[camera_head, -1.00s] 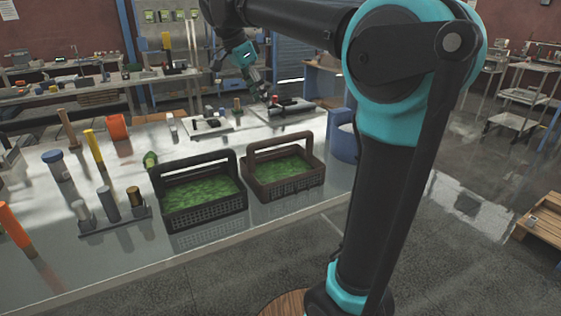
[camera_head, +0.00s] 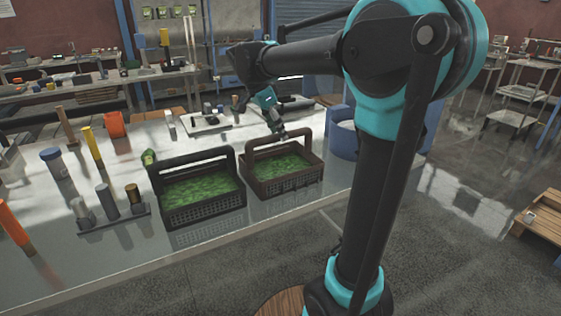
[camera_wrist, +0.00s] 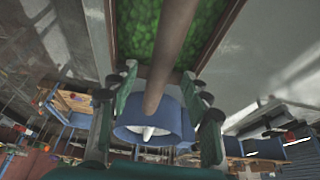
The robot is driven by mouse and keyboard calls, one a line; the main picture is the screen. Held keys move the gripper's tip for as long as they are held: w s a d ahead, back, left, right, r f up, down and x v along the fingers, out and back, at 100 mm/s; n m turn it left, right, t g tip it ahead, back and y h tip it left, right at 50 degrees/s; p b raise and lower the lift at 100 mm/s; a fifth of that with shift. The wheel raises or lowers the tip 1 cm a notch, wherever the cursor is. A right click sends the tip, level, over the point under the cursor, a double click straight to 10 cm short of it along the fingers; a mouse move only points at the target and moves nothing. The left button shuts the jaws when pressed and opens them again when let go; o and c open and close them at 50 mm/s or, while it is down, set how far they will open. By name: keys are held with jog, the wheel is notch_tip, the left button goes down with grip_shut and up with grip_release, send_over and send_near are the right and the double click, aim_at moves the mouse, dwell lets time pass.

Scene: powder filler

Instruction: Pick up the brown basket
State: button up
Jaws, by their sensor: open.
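The brown basket (camera_head: 285,187) stands upright on the table, right of a darker, near-black basket (camera_head: 203,207). It has an arched handle and green contents. My gripper (camera_head: 281,139) is at the top of the brown basket's handle. In the wrist view the handle (camera_wrist: 171,55) runs between the spread fingers of my gripper (camera_wrist: 163,84), with green contents (camera_wrist: 140,30) on both sides of it. The fingers look apart from the bar, and the gripper is open. Whether any finger touches the handle cannot be told.
A blue round container (camera_head: 344,141) stands close right of the brown basket and shows in the wrist view (camera_wrist: 160,125). A rack with several cylinders (camera_head: 112,215) is at the left. Small trays (camera_head: 210,122) lie behind. The table's front edge is close to the baskets.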

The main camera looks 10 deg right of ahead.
jog(key=shift+x, duration=1.5)
jog(key=shift+c, duration=0.3)
jog(key=shift+r, duration=0.1)
grip_shut()
